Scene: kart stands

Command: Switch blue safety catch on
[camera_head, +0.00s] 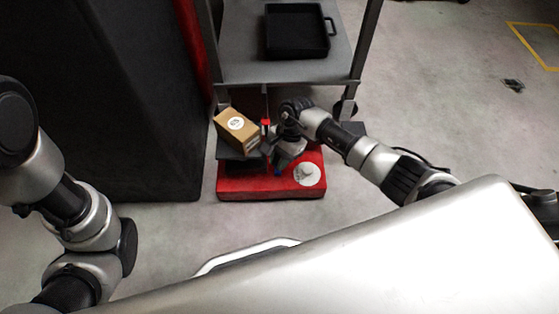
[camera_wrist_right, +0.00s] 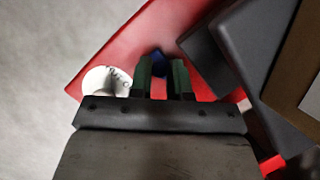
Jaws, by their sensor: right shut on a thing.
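The blue safety catch (camera_head: 277,171) is a small blue piece on the red base (camera_head: 240,189) of the kart stand. My right gripper (camera_head: 281,164) reaches down to it from above and hides much of it. In the right wrist view, the blue catch (camera_wrist_right: 158,60) shows between the tips of the two green fingers of my right gripper (camera_wrist_right: 161,72), which is shut on it. Whether the catch is on or off I cannot tell. My left arm shows at the left edge, but its gripper is out of view.
A cardboard box (camera_head: 236,131) sits on a dark platform (camera_head: 240,168) left of my right gripper. A grey shelf (camera_head: 239,57) with a black tray (camera_head: 297,30) stands behind. A large dark cabinet (camera_head: 120,90) is at left. Floor on the right is mostly clear.

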